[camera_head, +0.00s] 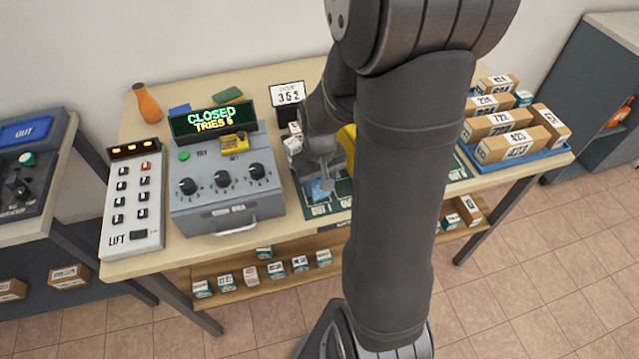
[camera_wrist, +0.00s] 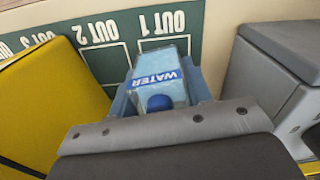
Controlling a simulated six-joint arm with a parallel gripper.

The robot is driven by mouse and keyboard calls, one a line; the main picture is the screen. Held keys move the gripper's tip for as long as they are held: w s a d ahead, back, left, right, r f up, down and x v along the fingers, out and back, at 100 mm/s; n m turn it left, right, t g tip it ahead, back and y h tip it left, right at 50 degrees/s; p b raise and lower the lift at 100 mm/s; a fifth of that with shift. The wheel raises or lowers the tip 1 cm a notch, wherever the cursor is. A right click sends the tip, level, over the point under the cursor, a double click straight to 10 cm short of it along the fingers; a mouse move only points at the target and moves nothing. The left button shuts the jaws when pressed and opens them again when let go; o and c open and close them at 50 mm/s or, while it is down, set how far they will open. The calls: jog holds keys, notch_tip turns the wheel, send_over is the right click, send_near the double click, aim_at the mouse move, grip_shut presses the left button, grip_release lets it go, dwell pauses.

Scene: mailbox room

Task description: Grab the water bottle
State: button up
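The water bottle (camera_wrist: 158,78) is light blue, with a dark blue cap and a "WATER" label. In the wrist view it is between the two fingers of my gripper (camera_wrist: 162,92), over or on the dark green mat near the "OUT 1" marking. The fingers flank it closely; I cannot tell whether both touch it. In the head view my gripper (camera_head: 321,186) reaches down to the mat beside the grey control box, and a small light blue patch shows there. My arm hides much of the mat.
The grey dial box (camera_head: 228,190) with a "CLOSED TRIES" display stands left of my gripper. A yellow object (camera_wrist: 60,95) is close by in the wrist view, and a grey block (camera_wrist: 275,85) is opposite. Parcels (camera_head: 505,145) lie on a blue tray at right.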

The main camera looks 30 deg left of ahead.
jog(key=shift+c, duration=1.1)
jog(key=shift+r, duration=0.1)
